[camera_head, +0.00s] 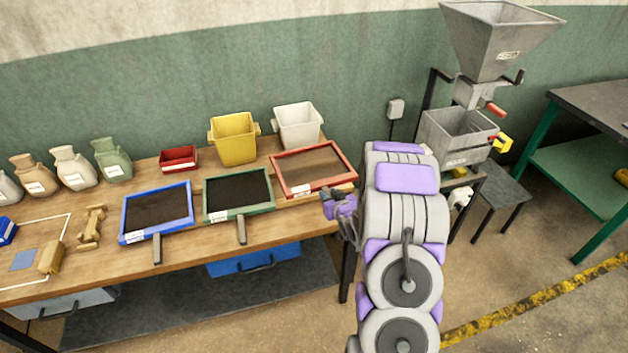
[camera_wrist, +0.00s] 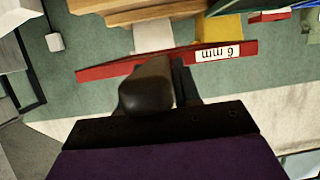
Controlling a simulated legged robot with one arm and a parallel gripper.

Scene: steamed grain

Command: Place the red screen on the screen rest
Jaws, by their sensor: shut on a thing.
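The red screen (camera_head: 272,170) has a red frame around a brown mesh and is at the right end of the wooden table. In the wrist view its red frame (camera_wrist: 110,70) appears nearly edge-on, with a white "6 mm" label. My gripper (camera_head: 332,200) is at its front edge, shut on its dark handle (camera_wrist: 147,88). The gripper hides part of the handle. I cannot tell how far the screen is above the table, or which part is the screen rest.
A green screen (camera_head: 238,193) and a blue screen (camera_head: 157,212) lie to the left. A yellow bin (camera_head: 234,138), a white bin (camera_head: 298,126) and a red tray (camera_head: 178,159) stand behind. A hopper machine (camera_head: 497,42) stands right. Several sacks (camera_head: 73,168) are far left.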

